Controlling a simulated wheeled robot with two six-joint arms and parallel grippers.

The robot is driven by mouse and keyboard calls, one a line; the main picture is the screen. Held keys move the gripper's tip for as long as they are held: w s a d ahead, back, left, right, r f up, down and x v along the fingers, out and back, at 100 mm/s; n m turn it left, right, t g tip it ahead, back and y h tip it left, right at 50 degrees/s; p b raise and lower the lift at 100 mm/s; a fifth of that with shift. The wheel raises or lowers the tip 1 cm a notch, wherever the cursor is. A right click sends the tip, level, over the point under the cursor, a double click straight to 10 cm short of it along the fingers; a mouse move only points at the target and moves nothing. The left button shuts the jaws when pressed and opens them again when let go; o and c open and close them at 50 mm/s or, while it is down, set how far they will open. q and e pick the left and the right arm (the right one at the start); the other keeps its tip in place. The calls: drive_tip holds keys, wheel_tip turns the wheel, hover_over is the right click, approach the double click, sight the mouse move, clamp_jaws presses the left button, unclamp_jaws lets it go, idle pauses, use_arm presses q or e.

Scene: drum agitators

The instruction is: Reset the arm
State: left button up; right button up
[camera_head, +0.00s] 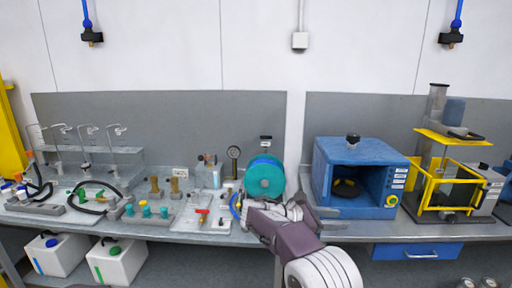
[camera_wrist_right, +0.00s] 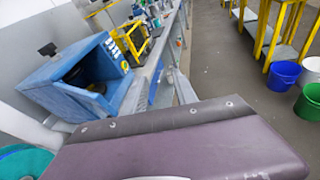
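My right arm comes in from the bottom of the head view. Its right gripper (camera_head: 322,203) is over the front edge of the bench, in front of the blue box-shaped machine. In the right wrist view the gripper's (camera_wrist_right: 118,98) two grey fingers stand wide apart, with nothing seen between them. Part of the gripper is hidden by my purple arm link. My left gripper is not in view.
The blue machine (camera_head: 363,165) has an open front. A teal drum (camera_head: 264,177) stands close to my right arm. A yellow-framed machine (camera_head: 447,185) is at the right. Glassware stands (camera_head: 90,150) and fittings fill the left bench. Buckets (camera_wrist_right: 285,75) stand on the floor.

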drive_tip(key=s+d+f+m+g+y, duration=0.35)
drive_tip(key=s+d+f, duration=0.25)
drive_tip(key=s+d, duration=0.25)
drive_tip(key=s+a+f+m+y, duration=0.3)
drive_tip(key=s+f+m+y, duration=0.3)
drive_tip(key=s+f, duration=0.5)
drive_tip(key=s+a+f+m+y, duration=0.5)
drive_tip(key=s+a+m, duration=0.1)
drive_tip(key=a+m, duration=0.3)
drive_tip(key=shift+s+a+f+m+t, duration=0.25)
drive_tip(key=shift+s+m+t, duration=0.15)
drive_tip(key=shift+m, duration=0.35)
